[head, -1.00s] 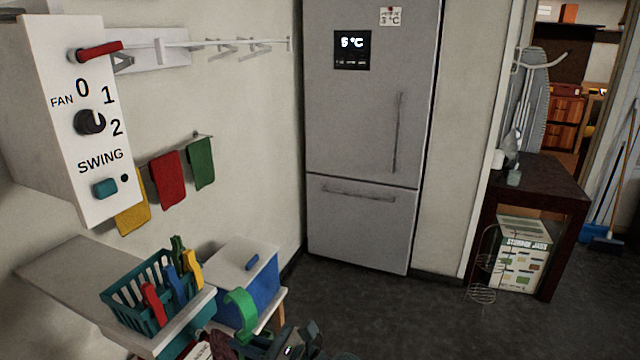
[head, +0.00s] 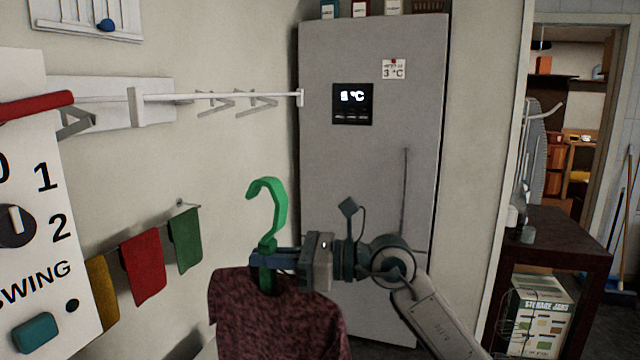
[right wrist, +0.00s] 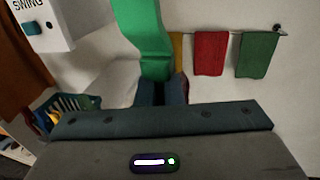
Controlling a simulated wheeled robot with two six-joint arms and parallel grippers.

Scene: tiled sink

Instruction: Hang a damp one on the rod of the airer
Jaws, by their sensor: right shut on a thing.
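My right gripper (head: 275,258) is shut on the neck of a green hanger (head: 268,210), whose hook points up and opens to the left. A dark maroon mottled garment (head: 275,320) hangs from the hanger below the jaws; its lower part is cut off by the picture edge. The green hanger also fills the top middle of the right wrist view (right wrist: 146,35). The airer's white rod (head: 215,97) runs along the wall above and to the left of the hook, with a gap between them in the picture. My left gripper is not in view.
A white fan panel (head: 40,220) with a red handle stands close on the left. Yellow, red (head: 143,267) and green cloths hang on a wall rail. A grey fridge (head: 370,150) stands behind my right arm. A teal peg basket (right wrist: 65,108) shows in the right wrist view.

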